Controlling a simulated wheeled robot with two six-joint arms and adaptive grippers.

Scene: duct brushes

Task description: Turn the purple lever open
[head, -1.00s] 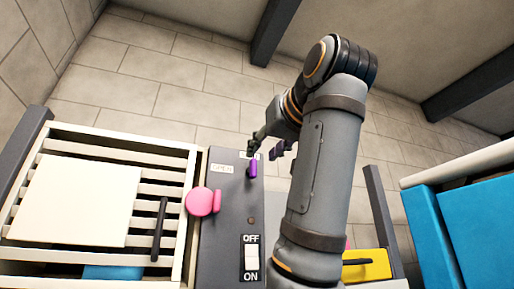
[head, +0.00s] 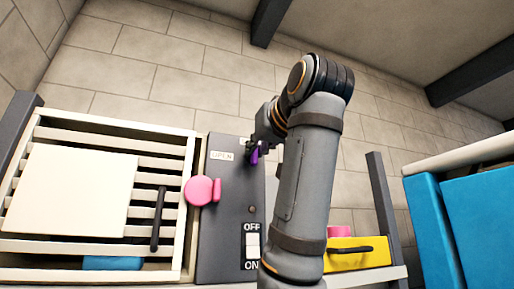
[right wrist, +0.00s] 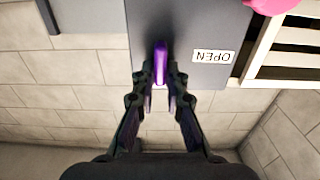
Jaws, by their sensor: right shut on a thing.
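The purple lever (head: 254,155) stands on the upper part of a dark grey panel (head: 225,235). In the right wrist view the lever (right wrist: 160,62) is a narrow upright piece between the two fingers. My right gripper (right wrist: 160,92) is shut on it; in the head view this gripper (head: 258,148) partly hides it. A white label reading OPEN (head: 222,156) is on the panel to the left of the lever; it shows upside down in the right wrist view (right wrist: 212,57). My left gripper is in neither view.
A white OFF/ON switch (head: 252,245) is lower down. A white slatted frame (head: 186,225) is at left, a yellow drawer (head: 345,260) and blue cabinet (head: 480,225) at right. My right arm hides some panel.

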